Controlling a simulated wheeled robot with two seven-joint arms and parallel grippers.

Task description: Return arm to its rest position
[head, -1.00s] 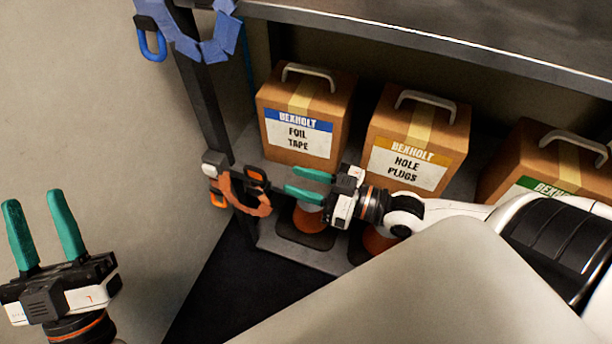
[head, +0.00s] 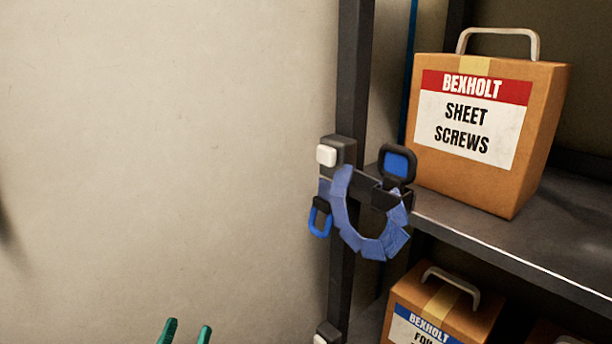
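My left gripper (head: 186,330) shows only as two teal fingertips at the bottom edge. The fingertips stand apart with only wall between them, so it is open and empty. The rest of the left arm is below the frame. My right gripper is out of view. No task object is named besides the arm.
A dark shelf post (head: 355,90) stands right of the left gripper, with a blue segmented loop (head: 372,246) mounted on it. A sheet screws box (head: 485,130) sits on the upper shelf (head: 470,225). A foil tape box (head: 455,307) is below. Plain wall (head: 160,150) fills the left.

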